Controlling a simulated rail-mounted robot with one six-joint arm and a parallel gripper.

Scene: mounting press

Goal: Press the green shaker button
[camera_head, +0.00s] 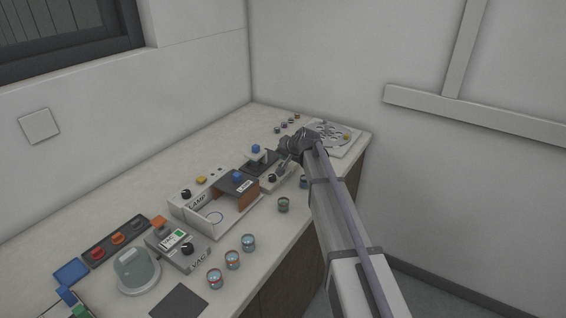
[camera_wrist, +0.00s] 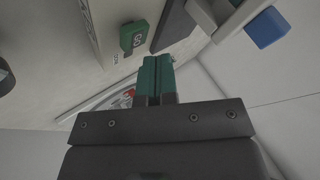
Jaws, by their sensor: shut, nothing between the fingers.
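The green button (camera_wrist: 133,37), with pale marks on its face, sits on a light panel (camera_wrist: 95,28) in the wrist view. My gripper's teal fingers (camera_wrist: 157,62) are together and empty. In the picture their tips lie just below and right of the button; a narrow gap shows between, and I cannot tell the distance in depth. In the head view my gripper (camera_head: 284,160) is over the small white unit with a black knob (camera_head: 271,178), at the counter's far part. I cannot make out the green button there; my gripper may cover it.
A blue-topped piece (camera_head: 256,149) stands just left of my gripper, and shows as a blue block (camera_wrist: 267,28) in the wrist view. The lamp unit (camera_head: 203,207) and vac unit (camera_head: 178,252) stand nearer. Several small jars (camera_head: 248,242) line the front.

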